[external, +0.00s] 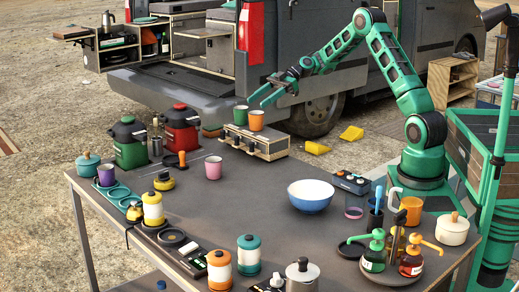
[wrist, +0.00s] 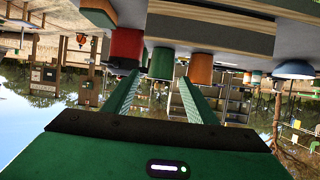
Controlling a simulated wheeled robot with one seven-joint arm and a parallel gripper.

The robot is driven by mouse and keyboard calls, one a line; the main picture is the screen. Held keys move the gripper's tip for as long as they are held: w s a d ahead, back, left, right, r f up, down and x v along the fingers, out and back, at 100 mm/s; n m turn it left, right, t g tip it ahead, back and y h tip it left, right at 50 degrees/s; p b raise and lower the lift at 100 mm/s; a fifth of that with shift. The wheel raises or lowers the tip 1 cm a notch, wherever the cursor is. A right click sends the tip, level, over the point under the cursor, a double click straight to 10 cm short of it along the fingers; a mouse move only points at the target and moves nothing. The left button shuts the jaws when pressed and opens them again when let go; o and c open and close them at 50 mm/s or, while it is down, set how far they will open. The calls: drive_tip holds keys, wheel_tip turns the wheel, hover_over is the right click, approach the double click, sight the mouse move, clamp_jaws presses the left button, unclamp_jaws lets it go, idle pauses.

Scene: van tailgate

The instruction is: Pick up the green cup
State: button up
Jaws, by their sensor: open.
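The green cup (external: 241,115) stands on a low wooden-sided unit (external: 262,146) at the back of the table, just left of an orange cup (external: 257,121). My gripper (external: 258,101) is open and empty, reaching in from the right close to both cups. The wrist view is upside down. There the green cup (wrist: 162,64) appears between and beyond my two green fingertips (wrist: 158,80), and the orange cup (wrist: 201,68) is just beside the right finger. I see no contact with the green cup; the exact gap is hard to judge.
A red canister (external: 181,130) and a green canister (external: 130,146) stand left of the unit. A pink cup (external: 213,167) and a white-and-blue bowl (external: 310,196) stand nearer the front. The table middle (external: 245,210) is clear. The van bumper (external: 170,98) is behind.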

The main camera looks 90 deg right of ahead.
sight(241, 114)
drive_tip(key=x, duration=1)
drive_tip(key=shift+w+a+f, duration=0.1)
drive_tip(key=shift+a+f, duration=0.05)
drive_tip(key=shift+a, duration=0.3)
drive_tip(key=c, duration=0.8)
